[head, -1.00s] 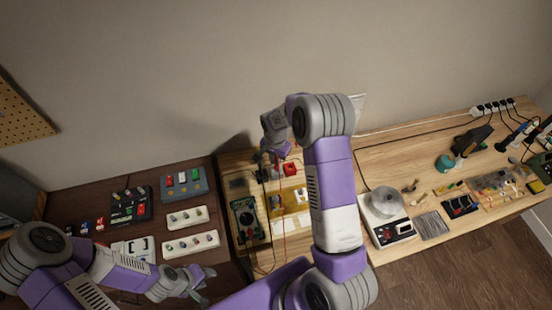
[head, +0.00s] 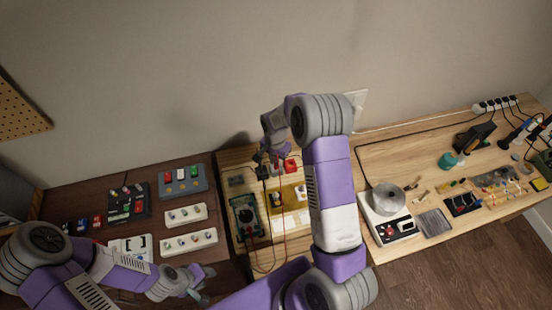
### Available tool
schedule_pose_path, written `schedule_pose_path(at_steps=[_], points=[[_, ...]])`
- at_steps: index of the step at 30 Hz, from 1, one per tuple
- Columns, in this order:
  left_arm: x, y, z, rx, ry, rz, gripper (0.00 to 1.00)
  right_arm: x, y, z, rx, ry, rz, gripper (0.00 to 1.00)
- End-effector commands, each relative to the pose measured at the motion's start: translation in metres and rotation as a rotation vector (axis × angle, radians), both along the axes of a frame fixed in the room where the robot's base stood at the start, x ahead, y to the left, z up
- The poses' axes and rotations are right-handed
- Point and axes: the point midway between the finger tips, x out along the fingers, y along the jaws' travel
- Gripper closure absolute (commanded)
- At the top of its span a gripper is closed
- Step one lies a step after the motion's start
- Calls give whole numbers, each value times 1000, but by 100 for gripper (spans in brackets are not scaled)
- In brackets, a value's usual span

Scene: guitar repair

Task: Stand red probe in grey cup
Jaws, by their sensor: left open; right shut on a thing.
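My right gripper (head: 268,160) is shut, pointing down over the back of the light wooden bench, left of my raised forearm. A thin reddish piece at its tips fits the red probe, but it is too small and covered to make out clearly. Small dark holders (head: 262,173) stand right below the tips; I cannot tell which is the grey cup or whether the probe is inside it. A multimeter (head: 246,216) lies in front, with red and dark leads looping to its right. My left gripper (head: 205,284) is open and empty at the lower left.
White knob strips (head: 189,242) and a grey switch box (head: 182,181) sit on the dark bench.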

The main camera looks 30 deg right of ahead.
Motion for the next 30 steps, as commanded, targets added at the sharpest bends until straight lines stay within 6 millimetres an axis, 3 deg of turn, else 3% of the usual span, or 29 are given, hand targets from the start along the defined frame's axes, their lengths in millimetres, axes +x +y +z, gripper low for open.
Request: schedule_pose_path(at_steps=[16, 17, 22, 28, 30], points=[[0, 0, -6, 0, 0, 0, 57, 0, 0, -7, 0, 0, 0, 100], [0, 0, -6, 0, 0, 0, 57, 0, 0, -7, 0, 0, 0, 84], [0, 0, -6, 0, 0, 0, 57, 0, 0, -7, 0, 0, 0, 58], [0, 0, -6, 0, 0, 0, 57, 0, 0, -7, 0, 0, 0, 57], [0, 0, -6, 0, 0, 0, 57, 0, 0, -7, 0, 0, 0, 48]])
